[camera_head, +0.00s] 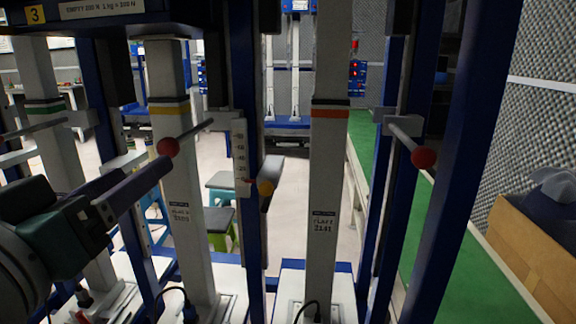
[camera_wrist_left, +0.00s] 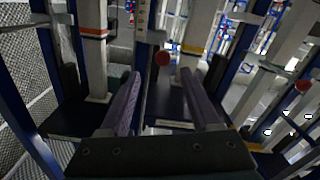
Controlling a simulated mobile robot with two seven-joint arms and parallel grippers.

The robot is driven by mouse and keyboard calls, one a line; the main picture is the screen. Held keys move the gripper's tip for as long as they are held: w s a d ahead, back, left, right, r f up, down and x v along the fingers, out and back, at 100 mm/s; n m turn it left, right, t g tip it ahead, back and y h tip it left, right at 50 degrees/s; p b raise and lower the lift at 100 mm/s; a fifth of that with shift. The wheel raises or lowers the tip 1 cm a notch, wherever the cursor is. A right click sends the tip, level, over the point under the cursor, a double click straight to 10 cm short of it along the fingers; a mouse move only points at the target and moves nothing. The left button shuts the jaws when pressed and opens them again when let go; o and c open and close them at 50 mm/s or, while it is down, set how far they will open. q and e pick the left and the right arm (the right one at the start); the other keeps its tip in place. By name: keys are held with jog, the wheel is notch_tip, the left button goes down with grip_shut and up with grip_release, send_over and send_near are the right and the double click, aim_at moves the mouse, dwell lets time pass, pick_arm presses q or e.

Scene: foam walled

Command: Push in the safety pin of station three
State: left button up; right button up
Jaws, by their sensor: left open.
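A yellow plate marked 3 (camera_head: 35,15) is on the beam at the top left of the head view. Below and right of it, a red ball knob (camera_head: 168,147) ends a grey pin rod by a pale column with a yellow band. My left gripper (camera_head: 147,168) is open, its purple-grey fingers reaching toward this knob from the lower left. In the left wrist view a red knob (camera_wrist_left: 162,58) shows between the open fingertips (camera_wrist_left: 160,76), seemingly just beyond them; contact cannot be told. My right gripper is out of view.
Another red knob (camera_head: 424,158) sticks out on a rod at the right. Blue posts and pale columns (camera_head: 328,170) stand close around the arm. A cardboard box (camera_head: 540,265) is at the right.

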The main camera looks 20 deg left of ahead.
aim_at(164, 150)
pick_arm(q)
jog(key=x, duration=0.9)
jog(key=shift+w+a, duration=0.25)
jog(key=shift+a, duration=0.15)
grip_shut()
dwell(1.0)
